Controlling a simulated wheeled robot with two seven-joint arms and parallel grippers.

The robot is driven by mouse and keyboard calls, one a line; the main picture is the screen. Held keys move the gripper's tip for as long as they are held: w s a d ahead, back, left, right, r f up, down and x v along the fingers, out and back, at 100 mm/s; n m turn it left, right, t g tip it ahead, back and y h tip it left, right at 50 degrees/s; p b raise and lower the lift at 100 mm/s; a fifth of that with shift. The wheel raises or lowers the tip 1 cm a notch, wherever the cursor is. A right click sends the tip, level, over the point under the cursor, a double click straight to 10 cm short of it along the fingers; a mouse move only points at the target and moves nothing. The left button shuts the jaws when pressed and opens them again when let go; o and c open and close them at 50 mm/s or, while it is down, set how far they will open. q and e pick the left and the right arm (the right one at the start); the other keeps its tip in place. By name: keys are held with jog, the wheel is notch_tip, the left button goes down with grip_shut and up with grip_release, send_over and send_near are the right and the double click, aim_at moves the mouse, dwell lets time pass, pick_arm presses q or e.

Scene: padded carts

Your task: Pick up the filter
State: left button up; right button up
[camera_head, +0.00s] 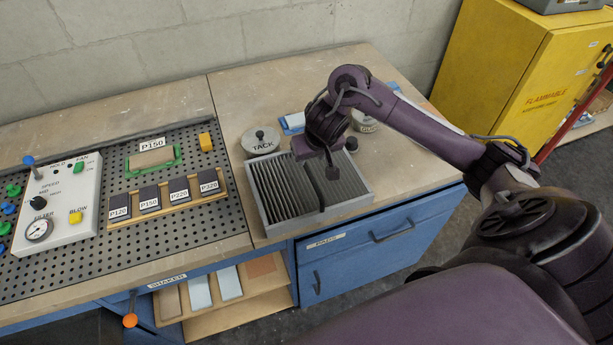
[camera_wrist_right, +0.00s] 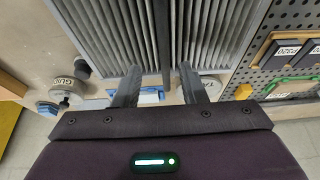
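The filter (camera_head: 283,190) is a grey pleated panel in a light frame, lying on the bench top. A dark bar (camera_wrist_right: 165,35) runs across its middle. The filter's pleats (camera_wrist_right: 108,30) fill the top of the right wrist view. My right gripper (camera_head: 325,162) is above the back part of the filter, pointing down, and hides some of it. In the right wrist view, my right gripper (camera_wrist_right: 160,75) has its fingers apart, with nothing held between them. The dark bar lines up with the gap. I cannot tell the exact height. My left gripper is not in view.
A TACK tin (camera_head: 261,142) stands behind the filter at left; another round tin (camera_head: 366,122) stands at the back right. A perforated panel (camera_head: 215,225) with sanding blocks and a control box (camera_head: 65,205) is at left. A yellow cabinet (camera_head: 510,75) stands at right.

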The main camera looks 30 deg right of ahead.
aim_at(307, 166)
jog(key=x, duration=0.5)
jog(key=b+x, duration=0.1)
jog(key=x, duration=0.1)
jog(key=shift+a+f, duration=0.25)
jog(key=shift+a, duration=0.05)
jog(key=shift+c, duration=0.4)
grip_shut()
jog(key=shift+r, duration=0.1)
dwell(0.6)
